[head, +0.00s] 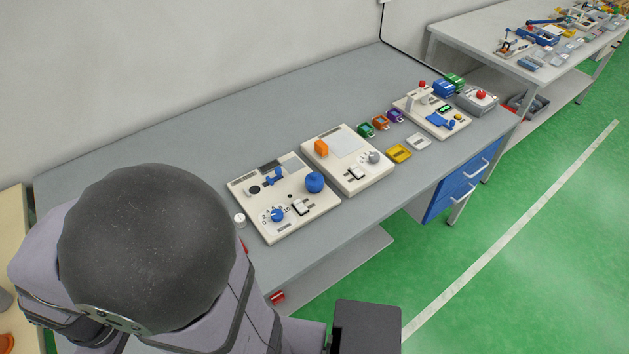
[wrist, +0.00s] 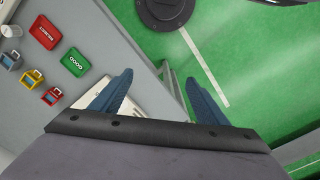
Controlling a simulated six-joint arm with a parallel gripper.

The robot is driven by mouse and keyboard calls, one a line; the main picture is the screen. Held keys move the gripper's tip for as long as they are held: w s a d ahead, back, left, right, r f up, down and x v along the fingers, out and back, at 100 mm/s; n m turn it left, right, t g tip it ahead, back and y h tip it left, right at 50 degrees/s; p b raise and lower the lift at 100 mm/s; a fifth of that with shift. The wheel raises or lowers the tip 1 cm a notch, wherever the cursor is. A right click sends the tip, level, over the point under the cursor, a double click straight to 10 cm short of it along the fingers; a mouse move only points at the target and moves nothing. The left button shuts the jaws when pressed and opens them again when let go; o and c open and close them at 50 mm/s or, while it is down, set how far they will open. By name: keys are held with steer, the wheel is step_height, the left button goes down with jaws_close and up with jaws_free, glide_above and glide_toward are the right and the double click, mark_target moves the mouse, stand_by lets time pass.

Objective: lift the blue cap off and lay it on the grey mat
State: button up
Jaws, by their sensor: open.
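A rounded blue cap (head: 314,182) sits near the right edge of the left cream panel (head: 257,228) in the head view. What it covers is hidden. A pale grey square (head: 347,140), which looks like the grey mat, lies bare on the neighbouring cream panel (head: 374,184). My gripper (wrist: 158,79) shows in the wrist view with its two blue-grey fingers spread and nothing between them. It faces the green floor and bench edge. I cannot make out the cap or the mat in the wrist view.
The left panel also holds a blue dial (head: 277,214) and a blue lever (head: 272,177). Red (wrist: 46,32) and green (wrist: 75,62) labelled pieces show in the wrist view. The bench behind the panels is clear.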

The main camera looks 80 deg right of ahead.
mark_target(315, 174)
steer(key=s+d+f+m+b, duration=0.2)
steer(key=s+d+f+m, duration=0.2)
steer(key=d, duration=0.8)
steer(key=s+d+f+m+b, duration=0.3)
steer(key=s+d+f+m, duration=0.2)
steer(key=d, duration=0.7)
steer(key=s+d+f+m+b, duration=0.2)
steer(key=s+d+f+m, duration=0.3)
steer(key=s+d+m, duration=0.3)
steer(key=shift+s+d+f+m+y+b, duration=0.1)
steer(key=shift+s+d+m+y+b, duration=0.05)
steer(key=shift+s+d, duration=0.9)
steer(key=shift+s+d+f+m+y+b, duration=0.1)
steer(key=shift+s+d+m+y+b, duration=0.05)
steer(key=shift+s+d, duration=0.85)
steer(key=shift+m+h, duration=0.3)
steer(key=shift+h, duration=0.4)
steer(key=d, duration=0.2)
steer(key=s+d, duration=0.1)
steer(key=d, duration=0.3)
steer(key=shift+s+d+r, duration=0.25)
steer(key=shift+s+r, duration=0.05)
steer(key=shift+r, duration=0.05)
steer(key=d+r+h, duration=0.3)
steer(key=d+r, duration=0.4)
steer(key=d, duration=0.5)
steer(key=shift+w+d+r+h, duration=0.15)
steer(key=shift+d+r+h, duration=0.2)
steer(key=shift+d+h, duration=0.05)
